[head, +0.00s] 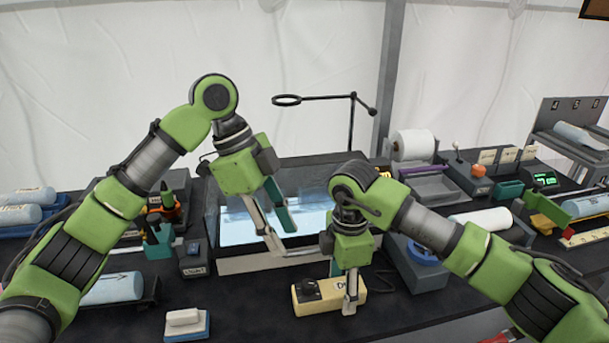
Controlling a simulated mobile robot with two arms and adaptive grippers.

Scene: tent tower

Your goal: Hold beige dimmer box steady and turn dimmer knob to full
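The beige dimmer box (327,301) lies on the dark table in front of the lit panel. Its dark dimmer knob (308,289) is on top near the left end, and its setting is too small to read. My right gripper (343,292) points down over the right part of the box. One finger lies against the front face and the other goes down behind, partly hidden; it appears closed on the box. My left gripper (277,240) is above and behind the knob, in front of the lit panel, with its fingers apart and empty.
A lit panel (235,230) with a pale front ledge stands behind the box. A white block on a blue base (187,322) is at front left. A grey unit with a blue ring (418,266) stands to the right. A thin lamp arm (351,120) rises behind.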

